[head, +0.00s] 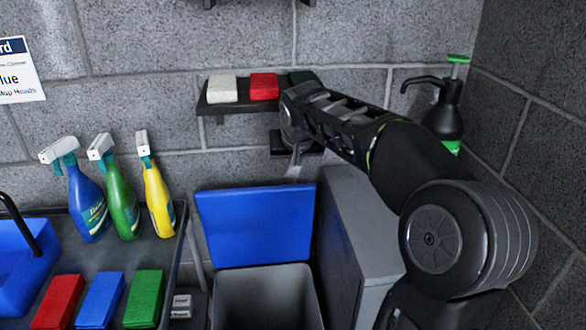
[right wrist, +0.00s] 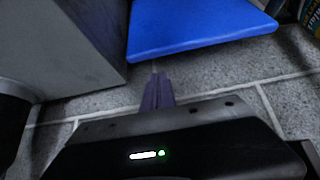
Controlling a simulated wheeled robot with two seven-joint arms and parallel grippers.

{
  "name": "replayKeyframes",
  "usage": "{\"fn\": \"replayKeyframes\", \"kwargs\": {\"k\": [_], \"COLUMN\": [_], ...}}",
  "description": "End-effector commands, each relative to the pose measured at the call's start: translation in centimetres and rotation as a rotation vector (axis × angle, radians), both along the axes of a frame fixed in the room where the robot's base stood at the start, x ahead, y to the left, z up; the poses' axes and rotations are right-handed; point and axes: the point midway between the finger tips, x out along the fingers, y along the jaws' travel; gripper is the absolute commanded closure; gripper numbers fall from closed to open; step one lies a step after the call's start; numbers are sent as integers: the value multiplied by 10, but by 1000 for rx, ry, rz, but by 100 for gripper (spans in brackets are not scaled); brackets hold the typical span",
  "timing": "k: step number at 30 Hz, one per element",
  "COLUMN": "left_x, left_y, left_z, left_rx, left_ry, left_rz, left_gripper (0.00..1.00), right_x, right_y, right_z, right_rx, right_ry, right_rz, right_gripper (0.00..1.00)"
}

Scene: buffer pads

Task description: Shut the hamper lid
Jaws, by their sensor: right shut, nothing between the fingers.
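The hamper (head: 266,290) is a grey open-topped bin at the lower middle of the head view. Its blue lid (head: 255,222) stands raised at the back of the bin, so the hamper is open. The lid also shows in the right wrist view (right wrist: 195,28) at the top. My right gripper (head: 293,172) is just above the lid's upper edge, near its right corner. In the right wrist view its fingers (right wrist: 157,78) are together and empty, close to the lid's edge; contact cannot be told. My left gripper is out of view.
A grey cabinet (head: 352,232) stands right of the hamper, under my right arm. A wall shelf (head: 235,103) with pads is above the lid. A cart (head: 165,255) with spray bottles (head: 123,200), pads and a blue tub (head: 22,265) is at left.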

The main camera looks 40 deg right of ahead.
Motion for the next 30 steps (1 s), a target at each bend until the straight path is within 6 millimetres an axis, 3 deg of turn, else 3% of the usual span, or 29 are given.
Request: {"fn": "replayKeyframes", "kwargs": {"k": [14,21,30], "left_x": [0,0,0], "left_y": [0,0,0], "left_z": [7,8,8], "left_rx": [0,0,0], "left_ry": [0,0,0], "left_rz": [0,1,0], "left_gripper": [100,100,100], "right_x": [40,12,8], "right_y": [-31,-10,-6], "right_z": [-74,-81,-82], "right_rx": [2,2,2], "right_ry": [4,5,2], "right_rz": [-1,-1,0], "right_gripper": [100,100,100]}}
